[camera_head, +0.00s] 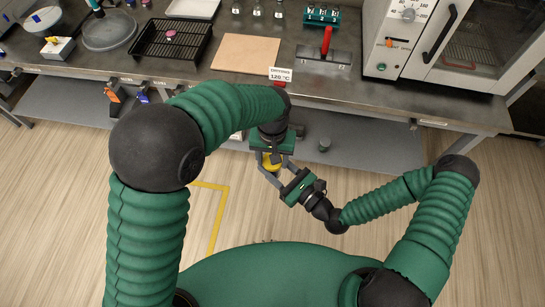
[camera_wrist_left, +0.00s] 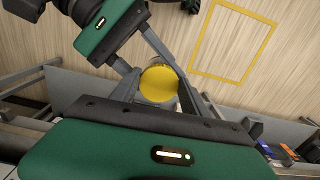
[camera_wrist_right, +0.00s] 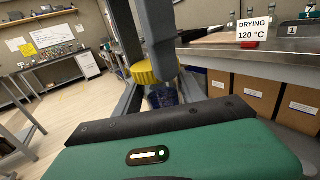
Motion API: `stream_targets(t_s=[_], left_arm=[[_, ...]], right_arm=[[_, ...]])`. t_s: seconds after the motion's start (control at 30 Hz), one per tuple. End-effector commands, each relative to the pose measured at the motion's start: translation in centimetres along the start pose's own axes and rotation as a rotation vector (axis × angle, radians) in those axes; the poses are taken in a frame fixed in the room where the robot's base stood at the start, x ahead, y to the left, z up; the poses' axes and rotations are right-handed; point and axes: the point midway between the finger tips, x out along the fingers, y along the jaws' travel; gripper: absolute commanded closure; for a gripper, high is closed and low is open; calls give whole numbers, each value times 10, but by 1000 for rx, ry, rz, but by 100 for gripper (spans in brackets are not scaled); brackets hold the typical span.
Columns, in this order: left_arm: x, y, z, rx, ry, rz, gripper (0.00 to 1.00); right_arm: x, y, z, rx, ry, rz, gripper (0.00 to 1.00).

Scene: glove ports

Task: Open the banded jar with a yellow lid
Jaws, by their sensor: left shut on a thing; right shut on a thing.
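The yellow lid (camera_head: 272,162) is between my two grippers, in front of the bench. In the left wrist view the lid (camera_wrist_left: 158,83) shows its flat top. My left gripper (camera_head: 270,158) is shut on the lid from above. In the right wrist view the lid (camera_wrist_right: 143,73) shows its ribbed side, above the dark blue jar body (camera_wrist_right: 162,97). My right gripper (camera_head: 275,172) is shut on the jar, coming from the right. The jar is mostly hidden by fingers; its bands do not show clearly. I cannot tell whether the lid still sits on the jar.
The steel bench (camera_head: 350,93) runs across behind, with a black rack (camera_head: 172,40), a tan board (camera_head: 246,54), a red-handled tool (camera_head: 326,45) and an oven (camera_head: 420,40). A lower shelf (camera_head: 370,150) lies beneath. The floor in front is clear, with a yellow outline (camera_head: 218,215).

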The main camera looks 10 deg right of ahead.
Motion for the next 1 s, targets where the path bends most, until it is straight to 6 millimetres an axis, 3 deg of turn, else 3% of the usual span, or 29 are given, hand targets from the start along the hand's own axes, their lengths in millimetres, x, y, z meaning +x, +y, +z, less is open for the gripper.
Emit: stream_targets(t_s=[0.03, 0.07, 0.2, 0.5, 0.8, 1.0], left_arm=[[-2, -1, -5, -2, 15, 1, 96], [-2, -1, -5, -1, 16, 1, 46], [-2, -1, -4, 0, 13, 0, 28], [-2, -1, -3, 2, 7, -1, 26], [-42, -1, -2, 3, 7, -1, 26], [-44, -1, 0, 84, -4, -3, 29]], right_arm=[[0, 5, 1, 2, -2, 11, 100], [0, 5, 1, 2, -2, 11, 100], [0, 3, 1, 2, -1, 8, 100], [0, 1, 0, 1, -1, 3, 100], [0, 1, 0, 1, -1, 1, 100], [0, 0, 0, 1, -1, 1, 100]])
